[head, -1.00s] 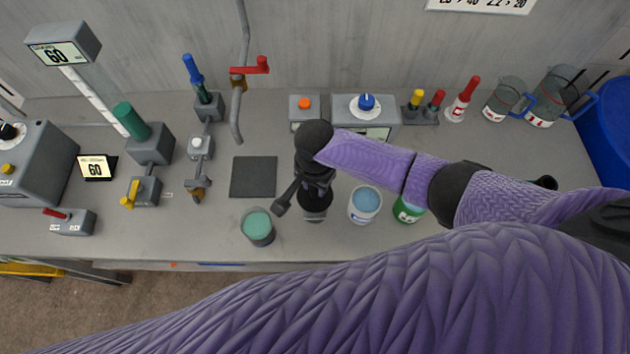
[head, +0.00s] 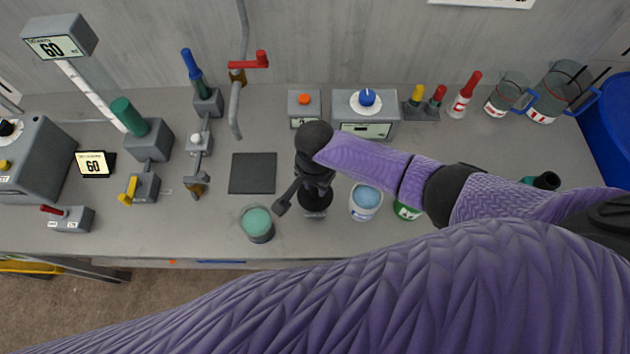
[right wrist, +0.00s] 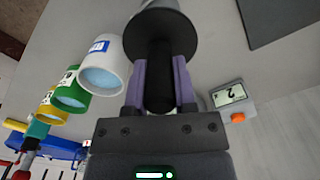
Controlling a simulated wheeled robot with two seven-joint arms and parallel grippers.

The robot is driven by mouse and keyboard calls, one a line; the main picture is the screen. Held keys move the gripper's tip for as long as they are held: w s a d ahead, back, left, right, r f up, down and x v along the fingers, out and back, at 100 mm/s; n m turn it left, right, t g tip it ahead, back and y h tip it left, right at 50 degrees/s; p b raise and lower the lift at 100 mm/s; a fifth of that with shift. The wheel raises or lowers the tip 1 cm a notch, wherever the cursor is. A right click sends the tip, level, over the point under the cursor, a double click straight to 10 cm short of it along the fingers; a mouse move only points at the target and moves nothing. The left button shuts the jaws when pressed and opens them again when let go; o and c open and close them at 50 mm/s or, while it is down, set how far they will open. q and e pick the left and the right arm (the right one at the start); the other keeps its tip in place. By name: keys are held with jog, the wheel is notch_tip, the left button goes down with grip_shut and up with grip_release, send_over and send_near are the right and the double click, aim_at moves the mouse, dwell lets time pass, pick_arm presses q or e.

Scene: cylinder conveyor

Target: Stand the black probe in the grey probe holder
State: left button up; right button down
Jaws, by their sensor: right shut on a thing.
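My right gripper (right wrist: 160,85) is shut on the black probe (right wrist: 160,75), which lies between its two purple fingers. The probe's far end meets a dark grey round, flared piece (right wrist: 162,32), which looks like the probe holder. I cannot tell how deep the probe sits in it. In the head view my right gripper (head: 315,180) points down at the middle of the bench and mostly hides the probe. The dark round piece (head: 316,203) shows just under it, at the bench. My left gripper is not in view.
A grey cup with green contents (head: 257,224) stands left of the gripper. A white tub with blue contents (head: 364,202) and a green tub (head: 406,209) stand close to its right. A dark square mat (head: 253,173) lies left. A device with a blue knob (head: 366,116) stands behind.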

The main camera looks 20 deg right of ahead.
jog(key=shift+f, duration=0.1)
dwell(0.6)
jog(key=shift+c, duration=1.8)
grip_release()
notch_tip(320, 180, up, 10)
jog(key=p, duration=0.3)
jog(key=shift+p, duration=0.4)
